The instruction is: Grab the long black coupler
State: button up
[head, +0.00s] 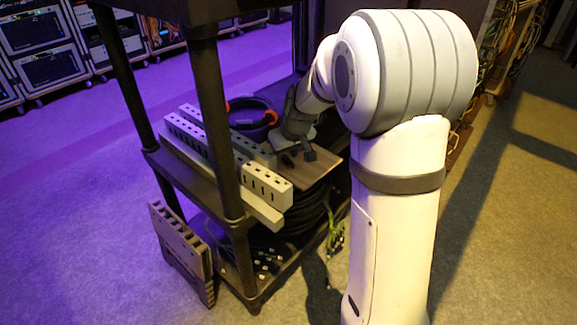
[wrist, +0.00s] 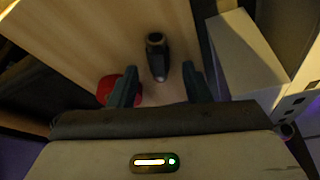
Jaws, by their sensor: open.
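The long black coupler (wrist: 157,57) is a dark cylinder with an open round end, on a pale wooden board (wrist: 105,25) in the wrist view. My gripper (wrist: 159,67) is open, with one dark finger on each side of the coupler. The near part of the coupler lies between the fingertips, with a visible gap to each finger. In the head view my gripper (head: 299,154) is low over the board (head: 325,168) on the shelf; I cannot pick out the coupler for certain there.
A red round object (wrist: 108,88) sits partly behind the left finger. A pale block (wrist: 243,55) stands close on the right. In the head view, long grey power strips (head: 205,150) lie left of the board, and a dark shelf post (head: 218,120) rises in front.

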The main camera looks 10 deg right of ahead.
jog(key=shift+c, duration=0.4)
grip_shut()
